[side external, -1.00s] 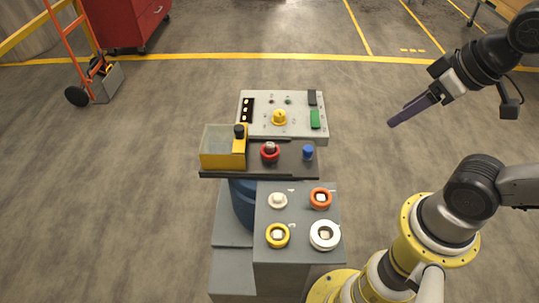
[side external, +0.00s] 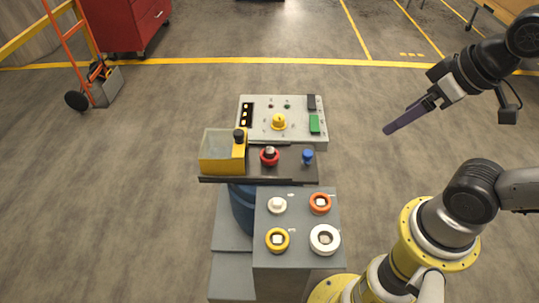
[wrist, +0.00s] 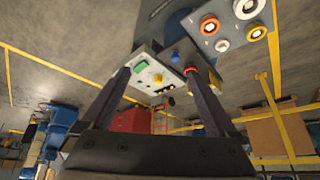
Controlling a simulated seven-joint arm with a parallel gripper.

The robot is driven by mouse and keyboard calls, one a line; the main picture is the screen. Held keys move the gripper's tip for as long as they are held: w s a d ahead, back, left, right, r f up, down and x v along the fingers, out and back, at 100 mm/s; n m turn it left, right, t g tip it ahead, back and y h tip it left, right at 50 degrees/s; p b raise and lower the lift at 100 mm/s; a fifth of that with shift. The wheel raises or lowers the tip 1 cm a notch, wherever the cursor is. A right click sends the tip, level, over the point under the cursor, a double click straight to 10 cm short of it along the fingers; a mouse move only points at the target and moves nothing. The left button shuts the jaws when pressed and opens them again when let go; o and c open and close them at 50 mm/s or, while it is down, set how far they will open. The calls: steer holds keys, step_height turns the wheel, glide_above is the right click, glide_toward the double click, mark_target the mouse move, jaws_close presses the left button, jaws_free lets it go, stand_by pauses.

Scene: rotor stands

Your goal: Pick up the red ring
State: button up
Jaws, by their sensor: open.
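The red ring (side external: 263,160) sits around a peg on a dark board in the middle of the side external view. The peg has a pale grey or pinkish top. My gripper (side external: 388,130) is up and to the right of the ring, well apart from it, with its dark fingers pointing down and left. In the wrist view, my gripper (wrist: 160,73) has its two fingers spread apart with nothing held between them.
The dark board (side external: 287,174) also carries a yellow box with a clear bin (side external: 220,145) and a blue knob (side external: 308,156). A pale panel (side external: 262,126) stands behind. A grey block (side external: 298,254) in front holds orange, yellow and white rings. Floor between gripper and board is clear.

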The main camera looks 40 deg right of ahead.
steer(key=w+r+m, duration=0.5)
steer(key=m, duration=0.4)
steer(key=m+g, duration=0.5)
steer(key=m, duration=0.2)
glide_above(269, 148)
step_height(269, 148, down, 8)
steer(key=shift+n+g, duration=0.3)
steer(key=f, duration=0.6)
steer(key=s+f, duration=0.1)
steer(key=f, duration=0.2)
steer(key=shift+a+f, duration=0.1)
steer(key=shift+f, duration=0.25)
steer(key=shift+w+f, duration=0.25)
steer(key=shift+f, duration=1.25)
steer(key=shift+w+f, duration=0.2)
steer(key=shift+f, duration=1.25)
